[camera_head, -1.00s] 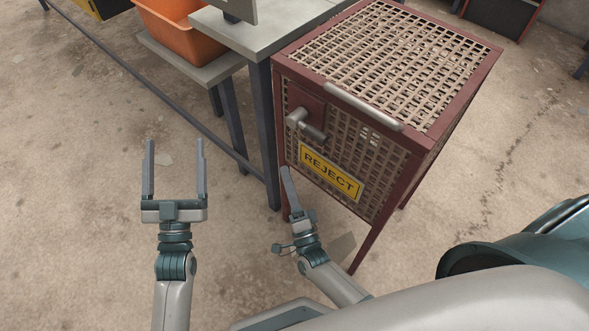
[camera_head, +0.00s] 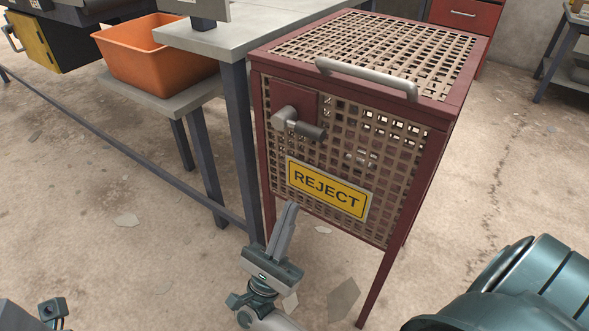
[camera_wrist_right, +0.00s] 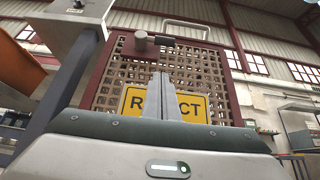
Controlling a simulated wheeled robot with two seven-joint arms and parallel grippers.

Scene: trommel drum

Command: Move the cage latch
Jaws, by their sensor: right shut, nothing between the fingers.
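The cage latch (camera_head: 298,124) is a grey lever with a dark grip on a maroon plate, at the upper left of the cage's front. It also shows in the right wrist view (camera_wrist_right: 143,41), above the REJECT sign. The cage (camera_head: 345,155) is a maroon-framed box with mesh panels on legs. My right gripper (camera_head: 289,208) is shut and empty, below the latch and near the lower left of the yellow REJECT sign (camera_head: 328,188). In the right wrist view its closed fingers (camera_wrist_right: 159,82) point up in front of the sign. My left gripper is not visible; only a bit of arm shows at lower left.
A grey handle bar (camera_head: 366,78) runs along the cage's top front edge. A grey table (camera_head: 225,40) stands close on the cage's left, with an orange bin (camera_head: 158,60) on a lower shelf. The floor in front is open.

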